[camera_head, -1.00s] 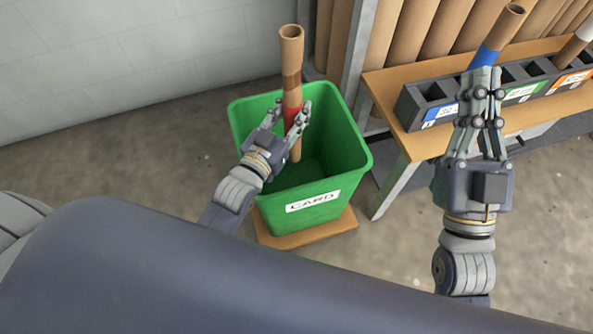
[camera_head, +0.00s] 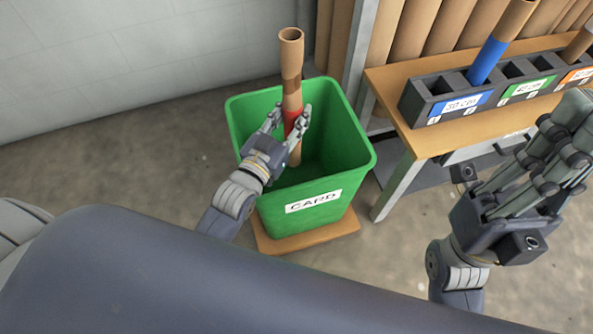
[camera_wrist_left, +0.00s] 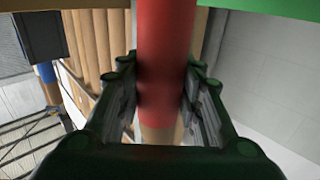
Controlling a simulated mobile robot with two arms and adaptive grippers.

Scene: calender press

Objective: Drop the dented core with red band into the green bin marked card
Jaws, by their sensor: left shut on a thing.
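The core with the red band (camera_head: 292,85) is a brown cardboard tube with a darker brown patch above the red. It stands nearly upright, its lower end inside the mouth of the green bin (camera_head: 345,150), which has a white CARD label. My left gripper (camera_head: 290,120) is shut on the core at the red band, above the bin's inside. In the left wrist view the red band (camera_wrist_left: 165,50) runs between the two fingers. My right gripper (camera_head: 570,125) is at the right edge, apart from the bin; its fingers overlap, so its opening is unclear.
A wooden table (camera_head: 425,140) right of the bin carries a dark slotted rack (camera_head: 415,100) with blue, green and orange labels. A blue-banded core (camera_head: 487,62) stands in it. Tall brown tubes (camera_head: 415,40) line the back. Floor (camera_head: 100,165) left of the bin is clear.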

